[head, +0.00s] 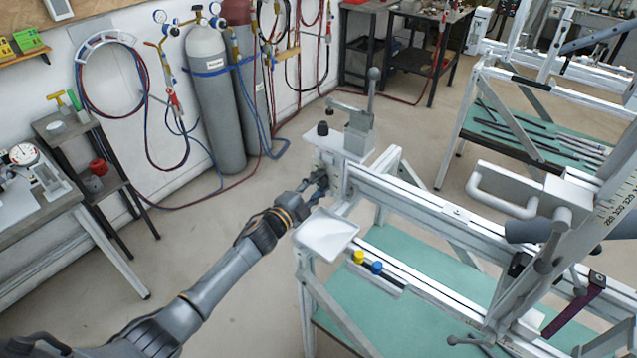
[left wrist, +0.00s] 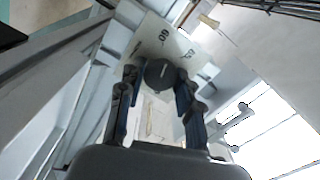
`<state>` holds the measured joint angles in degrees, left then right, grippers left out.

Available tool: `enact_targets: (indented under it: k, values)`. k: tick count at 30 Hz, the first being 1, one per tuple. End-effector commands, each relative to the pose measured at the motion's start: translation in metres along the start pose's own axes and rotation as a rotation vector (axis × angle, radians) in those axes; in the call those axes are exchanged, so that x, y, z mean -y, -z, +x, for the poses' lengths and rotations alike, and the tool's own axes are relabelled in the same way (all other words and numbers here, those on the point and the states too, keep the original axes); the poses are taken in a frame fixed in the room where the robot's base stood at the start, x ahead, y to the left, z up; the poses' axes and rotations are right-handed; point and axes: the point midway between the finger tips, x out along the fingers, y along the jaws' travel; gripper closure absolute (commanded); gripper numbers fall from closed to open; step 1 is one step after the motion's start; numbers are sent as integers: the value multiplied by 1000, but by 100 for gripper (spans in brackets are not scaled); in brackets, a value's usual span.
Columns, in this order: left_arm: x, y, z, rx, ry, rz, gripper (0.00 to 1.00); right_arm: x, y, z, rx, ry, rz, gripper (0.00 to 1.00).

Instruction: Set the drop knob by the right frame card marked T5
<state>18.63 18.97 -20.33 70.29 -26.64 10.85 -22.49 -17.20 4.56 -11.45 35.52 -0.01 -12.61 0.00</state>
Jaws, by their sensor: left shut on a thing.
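The drop knob (left wrist: 160,73) is a dark round knob with a white pointer line, seen in the left wrist view against a pale dial plate (left wrist: 157,32) with printed numbers, one reading 60. My left gripper (left wrist: 158,88) is shut on the knob, one finger on each side of it. In the head view the left gripper (head: 320,180) reaches the near-left end of the frame jig (head: 430,207), and the knob is hidden there. I cannot make out a card marked T5 in either view. My right gripper is not in view.
A white tray (head: 326,235) and a yellow and a blue knob (head: 377,267) sit on the jig near my left arm. A clamp post (head: 373,95) stands above the gripper. A scale arm (head: 612,205) and purple strap (head: 572,305) are at the right.

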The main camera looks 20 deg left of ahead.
Motion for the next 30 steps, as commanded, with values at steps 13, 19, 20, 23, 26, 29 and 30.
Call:
enact_targets:
  k: [13,19,20,23,26,29,30]
  values:
    - [-1,0,-1,1,-3,-209,97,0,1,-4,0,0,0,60]
    - [-1,0,-1,1,-3,-232,97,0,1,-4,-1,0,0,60]
    - [-1,0,-1,1,-3,-234,97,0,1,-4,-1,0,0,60]
    - [-1,0,-1,1,-3,-235,97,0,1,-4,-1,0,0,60]
    - [-1,0,-1,1,-3,-235,97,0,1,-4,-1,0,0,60]
    - [-2,0,-1,2,-3,-235,97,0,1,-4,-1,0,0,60]
    - [-2,0,-1,2,-3,-235,64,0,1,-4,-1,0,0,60]
